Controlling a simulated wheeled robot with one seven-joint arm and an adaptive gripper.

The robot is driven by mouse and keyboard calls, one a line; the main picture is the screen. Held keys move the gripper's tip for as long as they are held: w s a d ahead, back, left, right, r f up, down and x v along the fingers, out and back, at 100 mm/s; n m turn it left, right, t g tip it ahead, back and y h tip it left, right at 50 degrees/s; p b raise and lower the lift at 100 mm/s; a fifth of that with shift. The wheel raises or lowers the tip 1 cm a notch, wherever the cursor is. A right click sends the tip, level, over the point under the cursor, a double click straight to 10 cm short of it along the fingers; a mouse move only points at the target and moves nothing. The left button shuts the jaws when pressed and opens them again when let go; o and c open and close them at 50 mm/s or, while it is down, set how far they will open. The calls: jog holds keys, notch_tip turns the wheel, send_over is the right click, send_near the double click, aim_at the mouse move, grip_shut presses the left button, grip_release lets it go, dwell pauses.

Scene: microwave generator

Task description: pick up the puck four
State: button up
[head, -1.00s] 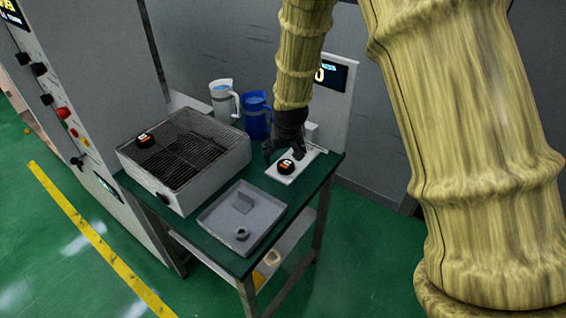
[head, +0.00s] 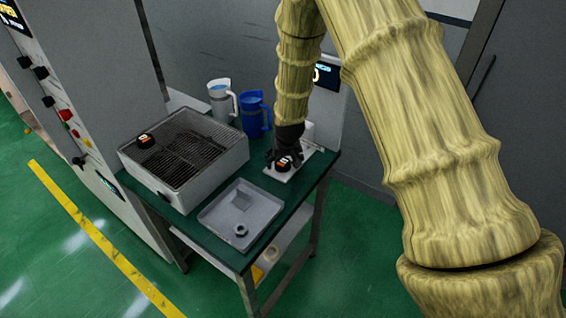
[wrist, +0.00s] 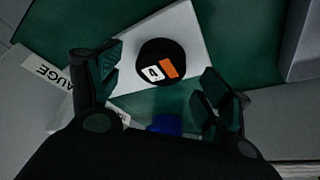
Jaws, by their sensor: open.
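The puck four (wrist: 162,62) is a round black puck with an orange and white label marked 4. It lies on a white plate (wrist: 185,28) on the green table. In the head view the puck (head: 283,164) shows at my gripper (head: 284,152), which is low over the plate and partly covers it. In the wrist view my gripper (wrist: 160,85) is open, with one finger on each side of the puck, a little nearer the camera. I see gaps between the fingers and the puck.
A grill-topped box (head: 185,178) with another black puck (head: 145,141) on it stands left on the table. A grey tray (head: 262,207) holding small grey parts lies in front. A white jug (head: 221,100) and a blue jug (head: 254,115) stand behind. A display stand (head: 330,80) is at the back.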

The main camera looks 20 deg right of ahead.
jog(key=shift+x, duration=1)
jog(key=c, duration=1.2)
jog(key=shift+r, duration=0.1)
